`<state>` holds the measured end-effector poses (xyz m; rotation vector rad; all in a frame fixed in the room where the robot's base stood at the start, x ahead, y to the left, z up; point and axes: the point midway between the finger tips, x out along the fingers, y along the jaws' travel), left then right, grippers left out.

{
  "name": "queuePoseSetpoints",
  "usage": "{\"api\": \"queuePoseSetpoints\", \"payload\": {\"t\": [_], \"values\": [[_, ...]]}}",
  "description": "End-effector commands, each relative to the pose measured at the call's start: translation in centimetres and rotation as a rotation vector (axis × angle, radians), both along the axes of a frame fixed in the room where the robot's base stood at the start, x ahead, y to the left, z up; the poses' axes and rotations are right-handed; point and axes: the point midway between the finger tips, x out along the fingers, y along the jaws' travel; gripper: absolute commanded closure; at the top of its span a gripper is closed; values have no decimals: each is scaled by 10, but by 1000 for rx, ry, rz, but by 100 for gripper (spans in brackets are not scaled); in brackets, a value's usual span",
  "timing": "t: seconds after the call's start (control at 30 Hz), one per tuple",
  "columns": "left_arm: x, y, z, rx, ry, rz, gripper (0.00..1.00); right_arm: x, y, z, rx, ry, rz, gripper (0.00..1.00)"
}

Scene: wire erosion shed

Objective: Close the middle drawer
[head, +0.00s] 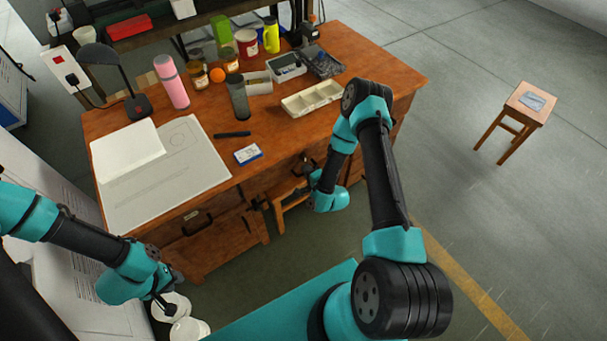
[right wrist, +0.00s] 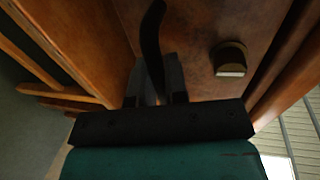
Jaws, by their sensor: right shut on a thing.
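The wooden desk (head: 290,128) has drawers along its near side. A drawer front with a dark handle (head: 197,224) shows on the left. Which drawer is the middle one, and how far it stands out, I cannot tell. My right gripper (head: 262,203) is at the desk's near side, below the top. In the right wrist view, my right gripper (right wrist: 158,88) is shut on a dark curved handle (right wrist: 152,38) on a brown wooden front (right wrist: 195,35). My left gripper (head: 165,302) hangs at the lower left, away from the desk; its jaws are too small to read.
White round objects (head: 180,318) stand below my left gripper. Wooden bars (right wrist: 60,95) lie beside the front in the right wrist view. The desk top holds a lamp (head: 112,75), pink bottle (head: 171,82), paper (head: 200,165) and white tray (head: 311,98). A stool (head: 515,105) stands right, with clear floor around.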

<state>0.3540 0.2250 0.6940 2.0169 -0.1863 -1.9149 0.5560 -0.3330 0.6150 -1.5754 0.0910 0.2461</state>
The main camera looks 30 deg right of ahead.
Motion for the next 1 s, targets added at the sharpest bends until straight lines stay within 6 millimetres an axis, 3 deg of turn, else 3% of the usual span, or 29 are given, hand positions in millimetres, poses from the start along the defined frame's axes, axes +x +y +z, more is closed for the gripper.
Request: {"api": "queuePoseSetpoints", "payload": {"t": [0.17, 0.2, 0.43, 0.77, 1.0], "values": [[0, 0, 0, 0, 0, 0, 69, 4, 0, 1, -2, -8, 3, 100], [0, 0, 0, 0, 0, 0, 69, 4, 0, 1, -2, -8, 3, 84], [0, 0, 0, 0, 0, 0, 69, 3, 1, 1, -2, -6, 4, 62], [0, 0, 0, 0, 0, 0, 69, 0, 0, 1, -1, -4, 2, 62], [0, 0, 0, 0, 0, 0, 69, -25, -2, 6, 1, -2, 2, 62]]}}
